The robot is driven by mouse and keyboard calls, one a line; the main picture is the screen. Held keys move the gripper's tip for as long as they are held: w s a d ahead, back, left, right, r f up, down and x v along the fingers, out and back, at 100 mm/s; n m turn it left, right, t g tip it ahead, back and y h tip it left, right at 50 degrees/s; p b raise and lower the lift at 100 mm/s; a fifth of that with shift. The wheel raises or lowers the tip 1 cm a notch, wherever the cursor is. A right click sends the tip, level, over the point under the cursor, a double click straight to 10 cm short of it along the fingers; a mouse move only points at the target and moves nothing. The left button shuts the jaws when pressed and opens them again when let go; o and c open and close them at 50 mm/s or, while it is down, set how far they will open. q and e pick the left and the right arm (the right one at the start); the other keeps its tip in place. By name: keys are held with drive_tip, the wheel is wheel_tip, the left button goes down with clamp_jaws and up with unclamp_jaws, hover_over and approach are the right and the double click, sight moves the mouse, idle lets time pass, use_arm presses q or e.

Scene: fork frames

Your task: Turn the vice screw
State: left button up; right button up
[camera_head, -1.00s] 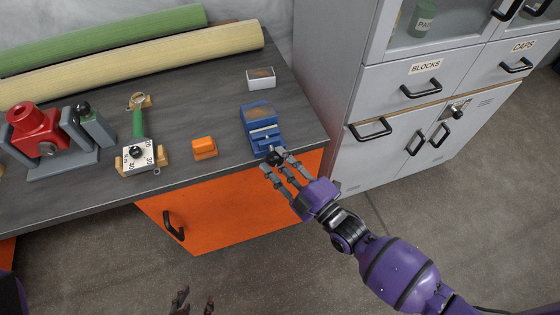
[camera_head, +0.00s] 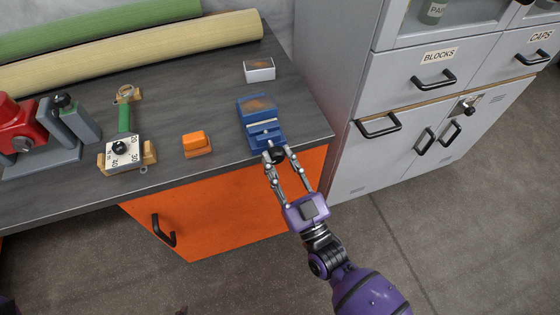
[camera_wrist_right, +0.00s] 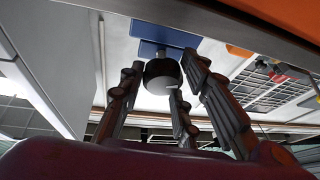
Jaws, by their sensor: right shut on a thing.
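The blue vice (camera_head: 258,112) stands near the front right edge of the dark bench. Its screw ends in a round dark knob (camera_head: 277,154) at the bench's front edge. My right gripper (camera_head: 278,158) is shut on this knob, with its fingers on either side. In the right wrist view the dark knob (camera_wrist_right: 162,75) sits among my fingers, below the blue vice (camera_wrist_right: 166,31). My left gripper is not in view now.
An orange block (camera_head: 197,143), a dial tool (camera_head: 123,150) and a red part in a grey stand (camera_head: 18,125) are to the left. A white box (camera_head: 259,69) stands behind the vice. The grey cabinet (camera_head: 345,100) is close on the right.

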drive_tip(key=m+t+h, duration=0.1)
drive_tip(key=m, duration=0.2)
drive_tip(key=m+h+b, duration=0.1)
drive_tip(key=m, duration=0.1)
drive_tip(key=shift+w+d+m+t+h, duration=0.1)
drive_tip(key=shift+m+t+h, duration=0.2)
drive_tip(key=shift+m+t, duration=0.1)
drive_tip(key=m+h, duration=0.3)
drive_tip(key=m, duration=0.2)
drive_tip(key=m+h, duration=0.1)
drive_tip(key=m, duration=0.1)
drive_tip(key=m+h, duration=0.1)
drive_tip(key=m, duration=0.1)
drive_tip(key=m+h, duration=0.1)
drive_tip(key=m, duration=0.1)
drive_tip(key=shift+a+f+m, duration=0.15)
drive_tip(key=shift+a+m, duration=0.15)
drive_tip(key=shift+s+m+h, duration=0.2)
drive_tip(key=shift+m+h, duration=0.1)
drive_tip(key=shift+m, duration=0.5)
drive_tip(key=shift+f+m+g+p, duration=0.2)
drive_tip(key=shift+m+g+p, duration=0.1)
drive_tip(key=o, duration=1.1)
drive_tip(key=shift+c, duration=0.2)
drive_tip(key=shift+s+a, duration=0.15)
drive_tip(key=v, duration=1.1)
drive_tip(key=shift+s, duration=0.3)
drive_tip(key=shift+f, duration=0.15)
